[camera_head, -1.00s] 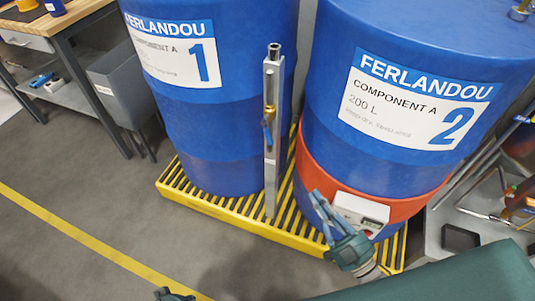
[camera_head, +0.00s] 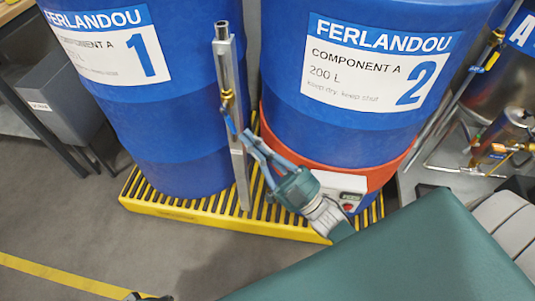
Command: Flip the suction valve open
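A small brass valve (camera_head: 227,101) with a blue lever (camera_head: 230,124) sits on a silver upright post (camera_head: 239,166) between two blue drums. The lever hangs down along the post. My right gripper (camera_head: 247,143) reaches in from the lower right, its fingers pointing up and left at the post, just below and to the right of the lever. Its two fingers look apart with nothing held between them. Whether a fingertip touches the lever or post is unclear. A small dark part at the bottom edge, perhaps my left gripper (camera_head: 140,296), is mostly cut off.
Drum 1 (camera_head: 165,120) and drum 2 (camera_head: 345,117) stand on a yellow slatted pallet (camera_head: 165,208). Drum 2 wears an orange band (camera_head: 375,180) with a white control box (camera_head: 342,188). Pipes with another blue handle (camera_head: 476,69) stand at right.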

